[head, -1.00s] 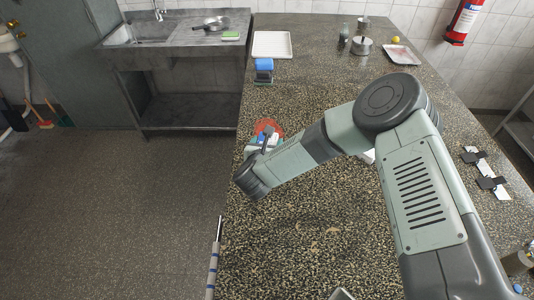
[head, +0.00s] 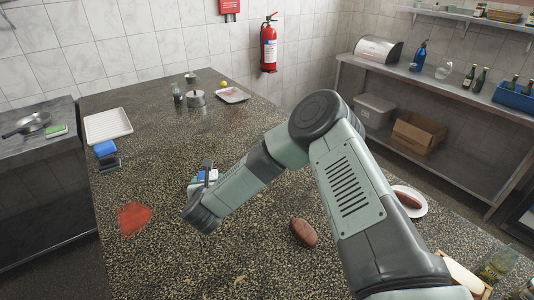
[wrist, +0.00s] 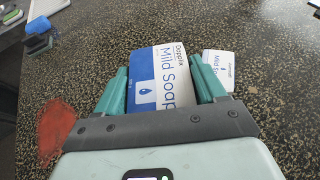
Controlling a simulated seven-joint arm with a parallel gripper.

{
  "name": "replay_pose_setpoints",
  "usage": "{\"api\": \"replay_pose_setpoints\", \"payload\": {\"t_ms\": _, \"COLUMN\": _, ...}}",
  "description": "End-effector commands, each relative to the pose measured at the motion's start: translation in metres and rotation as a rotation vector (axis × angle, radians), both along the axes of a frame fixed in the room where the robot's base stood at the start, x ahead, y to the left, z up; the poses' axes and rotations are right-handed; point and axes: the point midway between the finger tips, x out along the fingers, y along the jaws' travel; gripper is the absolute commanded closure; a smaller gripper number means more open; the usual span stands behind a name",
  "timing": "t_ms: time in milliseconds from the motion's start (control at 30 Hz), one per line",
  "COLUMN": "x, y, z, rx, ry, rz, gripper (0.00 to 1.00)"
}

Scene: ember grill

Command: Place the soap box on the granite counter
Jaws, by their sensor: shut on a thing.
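A white and blue soap box (wrist: 160,78) marked "Mild Soap" is between the two teal fingers of my gripper (wrist: 163,82), which is shut on it. In the head view the held soap box (head: 208,177) shows only partly, past my arm's end. It is over the dark speckled granite counter (head: 250,262). I cannot tell whether its underside touches the counter. A second, smaller-looking white box with similar print (wrist: 218,66) is just right of the right finger in the wrist view.
A red patch (head: 134,218) is left of my gripper. A blue and black item (head: 107,155) and white tray (head: 108,126) are at the left edge. A brown oblong thing (head: 304,232) lies to the right. A pot (head: 196,98) stands behind.

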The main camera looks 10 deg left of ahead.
Motion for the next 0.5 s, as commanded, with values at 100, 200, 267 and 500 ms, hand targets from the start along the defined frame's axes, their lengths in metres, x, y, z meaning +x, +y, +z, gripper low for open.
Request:
{"api": "replay_pose_setpoints", "payload": {"t_ms": 100, "x": 0.041, "y": -0.059, "z": 0.001, "rx": 0.001, "ry": 0.001, "rz": -0.094, "gripper": 0.63}}
{"api": "replay_pose_setpoints", "payload": {"t_ms": 200, "x": 0.068, "y": -0.106, "z": 0.001, "rx": 0.001, "ry": -0.001, "rz": -0.160, "gripper": 0.63}}
{"api": "replay_pose_setpoints", "payload": {"t_ms": 267, "x": 0.081, "y": -0.134, "z": 0.001, "rx": 0.001, "ry": 0.000, "rz": -0.199, "gripper": 0.63}}
{"api": "replay_pose_setpoints", "payload": {"t_ms": 500, "x": 0.111, "y": -0.217, "z": 0.002, "rx": 0.000, "ry": -0.002, "rz": -0.309, "gripper": 0.63}}
